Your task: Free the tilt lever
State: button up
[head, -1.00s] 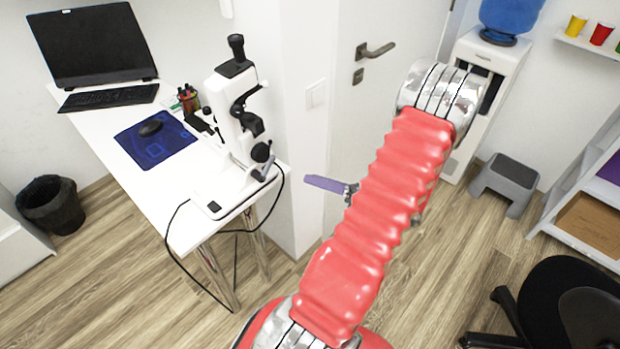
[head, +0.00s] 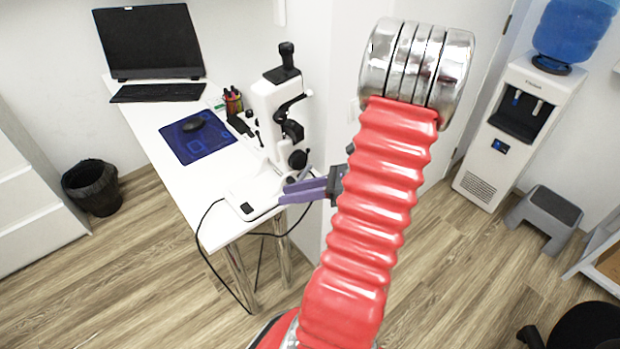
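A white and black eye-test instrument (head: 264,104) stands upright on the white table, with a black top piece and several black knobs and arms on its right side. I cannot tell which of these parts is the tilt lever. My gripper (head: 283,194) has purple fingers and points left from behind my red arm. In the picture it overlaps the front right edge of the instrument's white base, below the lowest black knob (head: 298,159). I cannot tell whether it touches anything. Both fingers show close together, and the gap between their tips is unclear.
A black cable (head: 207,262) hangs at the table's front. A water dispenser (head: 482,185) and a grey stool (head: 545,217) stand at right.

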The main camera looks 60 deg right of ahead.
jog(key=w+a+r+n+g, duration=0.1)
jog(key=a+r+n+g, duration=0.15)
jog(key=a+n, duration=0.3)
jog(key=w+a+r+n+g+h, duration=0.1)
jog(key=a+r+n+g, duration=0.1)
jog(key=a+n+g, duration=0.4)
jog(key=w+a+r+n+g, duration=0.1)
jog(key=a+r+n, duration=0.1)
jog(key=a+n, duration=0.35)
jog(key=s+a+r+n+t+h, duration=0.3)
jog(key=a+r+n+h, duration=0.3)
jog(key=a+r+n, duration=0.3)
jog(key=a+n, duration=0.4)
jog(key=n, duration=0.3)
jog(key=shift+r+h, duration=0.4)
jog(key=shift+d, duration=0.2)
